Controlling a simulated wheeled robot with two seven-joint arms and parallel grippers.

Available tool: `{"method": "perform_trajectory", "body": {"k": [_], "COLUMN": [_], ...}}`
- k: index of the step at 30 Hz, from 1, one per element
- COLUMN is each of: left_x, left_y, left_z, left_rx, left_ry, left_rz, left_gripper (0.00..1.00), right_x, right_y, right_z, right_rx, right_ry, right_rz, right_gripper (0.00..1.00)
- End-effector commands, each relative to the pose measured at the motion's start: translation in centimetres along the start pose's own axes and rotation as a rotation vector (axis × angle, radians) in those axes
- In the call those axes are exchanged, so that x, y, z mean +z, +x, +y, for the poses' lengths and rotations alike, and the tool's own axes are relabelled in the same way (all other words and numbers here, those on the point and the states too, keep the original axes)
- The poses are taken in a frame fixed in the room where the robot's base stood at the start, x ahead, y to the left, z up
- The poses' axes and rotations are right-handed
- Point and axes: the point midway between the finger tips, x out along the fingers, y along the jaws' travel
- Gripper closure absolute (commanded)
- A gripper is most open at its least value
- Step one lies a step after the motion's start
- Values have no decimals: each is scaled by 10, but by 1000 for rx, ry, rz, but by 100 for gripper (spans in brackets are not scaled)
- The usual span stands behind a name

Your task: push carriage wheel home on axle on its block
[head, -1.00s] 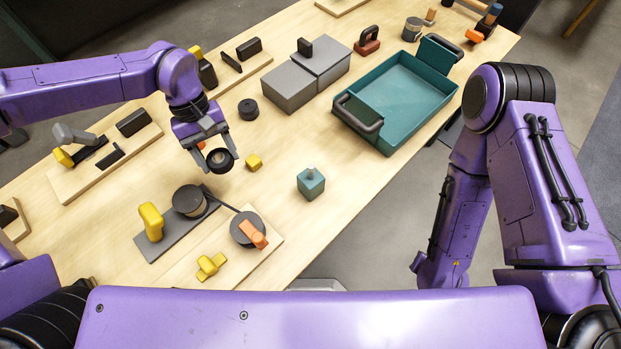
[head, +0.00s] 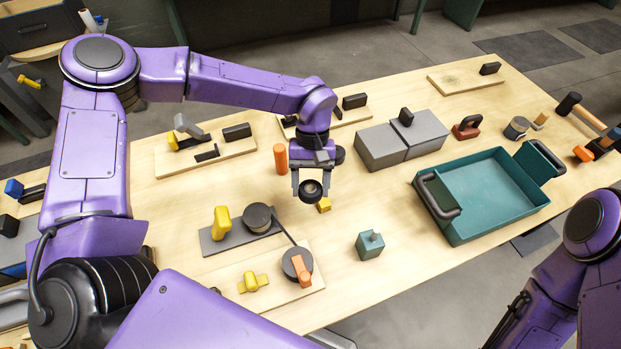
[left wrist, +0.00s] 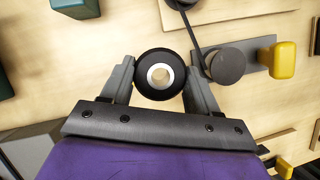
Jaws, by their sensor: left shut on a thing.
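My left gripper (head: 311,189) is shut on a black carriage wheel with a pale hub hole and holds it above the table. In the left wrist view the wheel (left wrist: 160,75) sits between both fingers, its hole facing the camera. The teal block (head: 370,246) stands on the table with a short grey axle (head: 375,237) on top, to the right of and nearer than the gripper. The wheel is apart from the axle. The block's edge shows at the top left of the left wrist view (left wrist: 75,7). My right gripper is out of view; only part of that arm shows.
A small yellow block (head: 324,205) lies just by the held wheel. A teal tray (head: 485,232) is to the right. A pulley board (head: 318,274) lies at front left. Table around the teal block is clear.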

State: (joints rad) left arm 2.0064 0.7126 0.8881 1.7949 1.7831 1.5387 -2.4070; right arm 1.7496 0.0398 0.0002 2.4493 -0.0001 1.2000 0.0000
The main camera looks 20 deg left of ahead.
Motion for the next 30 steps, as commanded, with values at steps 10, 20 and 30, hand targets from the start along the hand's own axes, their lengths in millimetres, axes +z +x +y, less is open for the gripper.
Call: {"method": "perform_trajectory", "body": {"k": [10,20,30], "left_x": [101,108,108], "left_y": [-33,-32,-34], "left_z": [107,140,139], "left_rx": [47,166,164], "left_ry": [-51,-299,-310], "left_rz": [13,6,4], "left_gripper": [71,71,71], "right_x": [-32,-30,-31], "right_y": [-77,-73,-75], "right_z": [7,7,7], "right_rx": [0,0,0], "right_ry": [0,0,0], "right_rz": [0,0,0], "right_gripper": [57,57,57]}}
